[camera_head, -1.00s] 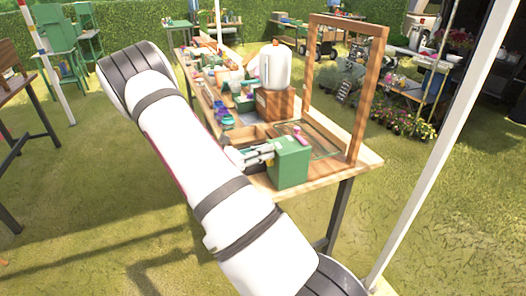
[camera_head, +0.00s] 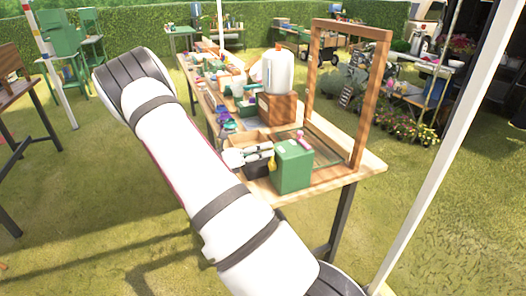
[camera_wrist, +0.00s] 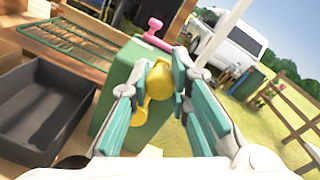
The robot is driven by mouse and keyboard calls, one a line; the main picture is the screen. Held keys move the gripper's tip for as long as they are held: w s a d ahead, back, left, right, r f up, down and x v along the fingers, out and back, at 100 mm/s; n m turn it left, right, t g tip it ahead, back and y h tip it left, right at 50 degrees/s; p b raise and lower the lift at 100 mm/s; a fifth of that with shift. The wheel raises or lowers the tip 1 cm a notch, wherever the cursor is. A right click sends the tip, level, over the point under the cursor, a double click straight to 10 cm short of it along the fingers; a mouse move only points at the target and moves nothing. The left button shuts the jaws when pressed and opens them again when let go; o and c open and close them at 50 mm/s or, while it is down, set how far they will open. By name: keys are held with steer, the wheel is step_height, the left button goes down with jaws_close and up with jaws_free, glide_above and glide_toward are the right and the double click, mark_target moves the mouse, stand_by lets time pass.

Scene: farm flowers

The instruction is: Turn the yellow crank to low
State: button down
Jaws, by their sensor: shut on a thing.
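The yellow crank (camera_wrist: 158,82) is on the face of a green box in the wrist view. My gripper (camera_wrist: 164,88) has its teal-padded fingers on either side of the crank and is shut on it. A second rounded yellow part (camera_wrist: 139,116) shows just below, partly behind the left finger. The green box (camera_head: 294,166) stands at the near end of the workbench in the head view, with my gripper (camera_head: 258,158) against its left side. No low marking is legible.
A pink handle (camera_wrist: 155,35) rises from the top of the box. A black tray (camera_wrist: 40,105) lies left of it in the wrist view. A wooden frame (camera_head: 360,100) stands upright behind the box on the workbench (camera_head: 345,180). A white canister (camera_head: 278,72) stands farther back.

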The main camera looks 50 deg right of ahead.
steer(key=c, duration=1.4)
jaws_free()
steer(key=shift+c, duration=0.2)
steer(key=shift+w+a, duration=0.1)
steer(key=v, duration=1.1)
steer(key=shift+a, duration=0.4)
steer(key=shift+w, duration=0.15)
